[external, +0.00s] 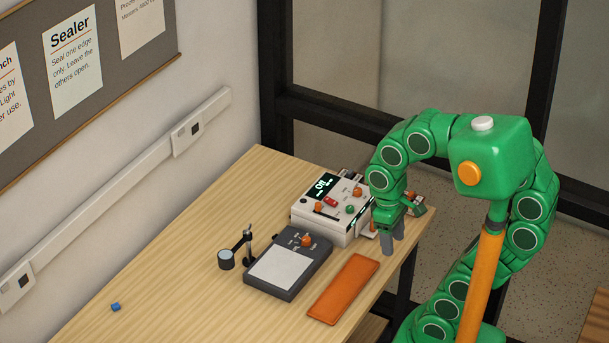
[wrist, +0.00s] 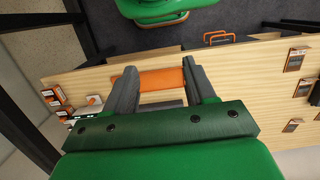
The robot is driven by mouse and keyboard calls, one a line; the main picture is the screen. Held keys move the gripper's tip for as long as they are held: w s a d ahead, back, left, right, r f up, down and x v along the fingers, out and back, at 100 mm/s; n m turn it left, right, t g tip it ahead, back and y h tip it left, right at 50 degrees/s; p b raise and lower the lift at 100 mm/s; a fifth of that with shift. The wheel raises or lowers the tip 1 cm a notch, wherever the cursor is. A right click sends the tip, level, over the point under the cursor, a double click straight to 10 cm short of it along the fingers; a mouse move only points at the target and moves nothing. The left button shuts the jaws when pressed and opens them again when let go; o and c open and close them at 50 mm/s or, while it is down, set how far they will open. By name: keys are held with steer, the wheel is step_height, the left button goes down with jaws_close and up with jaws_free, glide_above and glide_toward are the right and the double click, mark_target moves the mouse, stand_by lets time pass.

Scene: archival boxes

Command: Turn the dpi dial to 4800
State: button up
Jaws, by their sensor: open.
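A dark grey flatbed device (external: 270,281) with a pale panel lies on the table in the external view. An orange dial (external: 307,240) sits at its back right; the marks around it are too small to read. My gripper (external: 392,247) is open, fingers down, to the right of the device and apart from the dial. In the wrist view my gripper (wrist: 158,66) shows its two fingers spread with nothing held. The dial cannot be made out between them there.
A white machine (external: 326,218) with a lit display and coloured knobs stands behind the grey device. An orange mat (external: 343,289) lies in front, right of the device.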

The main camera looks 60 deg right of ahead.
steer(key=w+d+r+n, duration=0.1)
steer(key=w+d, duration=0.2)
steer(key=w, duration=0.2)
steer(key=w+d+r, duration=0.2)
steer(key=w, duration=0.4)
steer(key=n+t, duration=0.2)
steer(key=n, duration=0.1)
glide_above(358, 189)
step_height(358, 189, down, 3)
step_height(358, 189, down, 22)
steer(key=shift+a+f, duration=0.1)
steer(key=shift+f, duration=0.1)
steer(key=shift+c, duration=0.3)
jaws_close()
